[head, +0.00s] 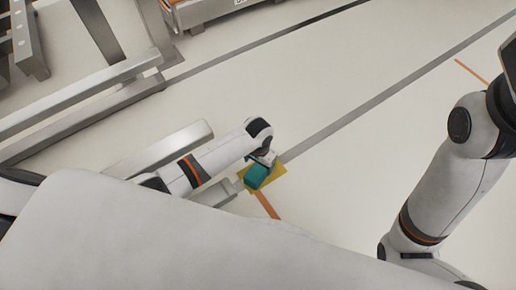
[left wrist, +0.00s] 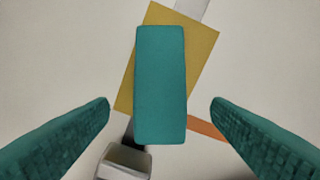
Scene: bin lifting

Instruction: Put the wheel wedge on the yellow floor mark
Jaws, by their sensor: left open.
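The teal wheel wedge (head: 257,176) lies over the yellow floor mark (head: 275,177) in the head view. In the left wrist view the wedge (left wrist: 160,85) covers the middle of the yellow mark (left wrist: 197,60), turned slightly against it, and its near end reaches past the mark's lower edge. My left gripper (head: 262,160) is just above the wedge. Its two teal fingers (left wrist: 160,103) are spread wide on either side, apart from the wedge, and hold nothing. My right arm shows at the right of the head view, but its gripper is out of sight.
A grey strip (head: 330,126) and an orange line (head: 268,206) run along the pale floor by the mark. Metal rails (head: 80,110) stand at the left, with a bin (head: 205,10) at the top. The floor right of the mark is clear.

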